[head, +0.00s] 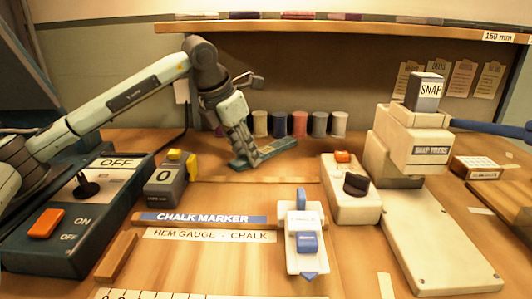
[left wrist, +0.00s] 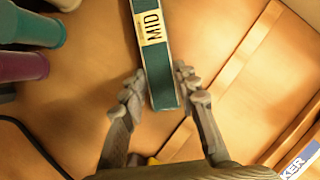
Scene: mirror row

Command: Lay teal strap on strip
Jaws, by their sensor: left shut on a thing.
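The teal strap (head: 277,149) is a flat bar at the back middle of the table in the head view. In the left wrist view the strap (left wrist: 141,14) carries a cream label reading MID. My left gripper (head: 244,158) is shut on its near end, with one finger on each side (left wrist: 161,93). I cannot tell whether the strap touches the table or hangs just above it. A thin tan strip (left wrist: 232,72) runs along the tabletop beside the strap, apart from it. My right gripper is not in view.
Several thread spools (head: 279,124) stand close behind the strap. A grey and yellow block (head: 165,183) marked 0 is at left front, a white box with a black knob (head: 350,200) at right. The snap press (head: 405,140) stands farther right. A blue chalk marker (head: 205,218) lies in front.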

